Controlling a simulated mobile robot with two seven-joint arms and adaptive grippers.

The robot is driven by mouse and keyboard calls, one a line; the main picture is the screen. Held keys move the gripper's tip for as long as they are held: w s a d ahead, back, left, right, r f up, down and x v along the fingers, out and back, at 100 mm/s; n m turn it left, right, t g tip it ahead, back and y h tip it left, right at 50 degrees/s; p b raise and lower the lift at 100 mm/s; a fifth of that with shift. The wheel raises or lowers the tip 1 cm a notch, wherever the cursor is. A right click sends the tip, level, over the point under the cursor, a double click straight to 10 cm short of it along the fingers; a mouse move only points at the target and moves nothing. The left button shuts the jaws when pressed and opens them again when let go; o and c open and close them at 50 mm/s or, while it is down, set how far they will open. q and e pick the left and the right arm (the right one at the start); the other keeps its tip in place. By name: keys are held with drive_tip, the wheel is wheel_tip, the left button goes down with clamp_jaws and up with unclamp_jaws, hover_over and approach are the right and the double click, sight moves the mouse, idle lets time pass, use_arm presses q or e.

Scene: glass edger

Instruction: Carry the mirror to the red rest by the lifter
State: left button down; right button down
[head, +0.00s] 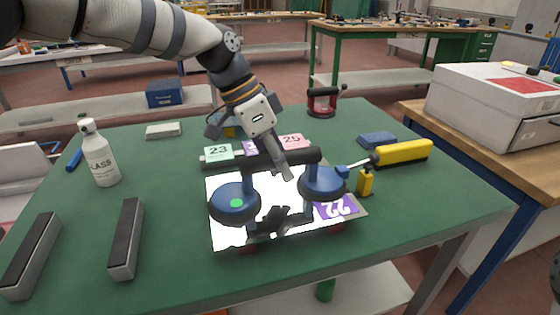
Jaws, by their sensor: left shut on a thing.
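The mirror (275,195) is a bright, flat plate at the middle of the green table. A lifter with two blue suction cups (233,203) and a black bar handle (303,156) sits on top of it. My left gripper (276,162) is shut on the handle from above and hides its middle. Dark reddish pieces (248,250) show under the mirror's front edge; whether the mirror touches them I cannot tell. I cannot pick out the red rest with certainty. My right gripper is not in view.
A yellow-handled tool (402,152) and a small yellow bottle (365,182) lie right of the mirror. A red-and-black device (322,102) stands behind. The front right tabletop is clear.

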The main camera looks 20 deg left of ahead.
use_arm(q)
drive_tip(key=c, duration=1.2)
unclamp_jaws()
drive_tip(key=shift+r, duration=0.15)
drive_tip(key=shift+c, duration=0.2)
drive_tip(key=shift+s+f, duration=0.1)
drive_tip(key=shift+f, duration=0.15)
drive_tip(key=v, duration=1.2)
drive_tip(key=shift+r, duration=0.2)
